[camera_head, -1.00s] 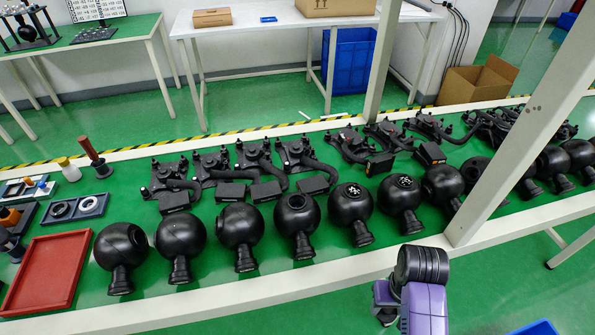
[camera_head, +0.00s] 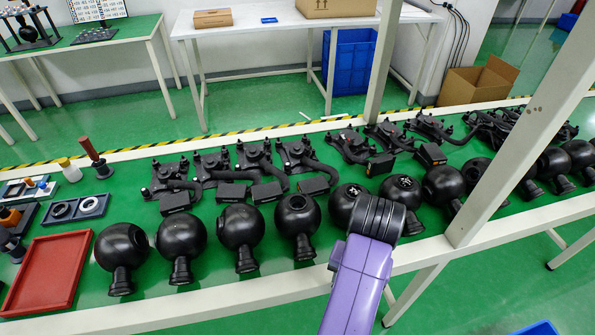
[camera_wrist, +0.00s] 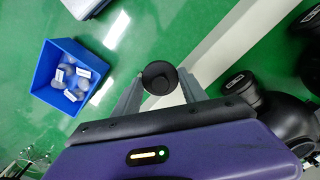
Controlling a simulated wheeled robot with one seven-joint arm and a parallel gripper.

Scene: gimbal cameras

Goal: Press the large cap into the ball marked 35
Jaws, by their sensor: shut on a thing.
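My gripper (camera_wrist: 160,82) is shut on a round black cap (camera_wrist: 160,74), held between the two grey fingers in the wrist view. In the head view my purple arm reaches in at the bottom middle, over the near table edge, and the cap does not show there. A row of black balls on necks stands along the near side of the table, such as one at the left (camera_head: 122,250) and one with a round opening on top (camera_head: 296,213). One ball (camera_head: 346,203) is partly hidden behind my arm. No number 35 is legible on any ball.
A red tray (camera_head: 20,312) and a grey fixture (camera_head: 92,206) lie at the table's left. Black bracket assemblies (camera_head: 255,155) stand behind the balls. A white post (camera_head: 520,130) crosses the right side. A blue bin (camera_wrist: 47,82) holding pale pieces stands on the floor.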

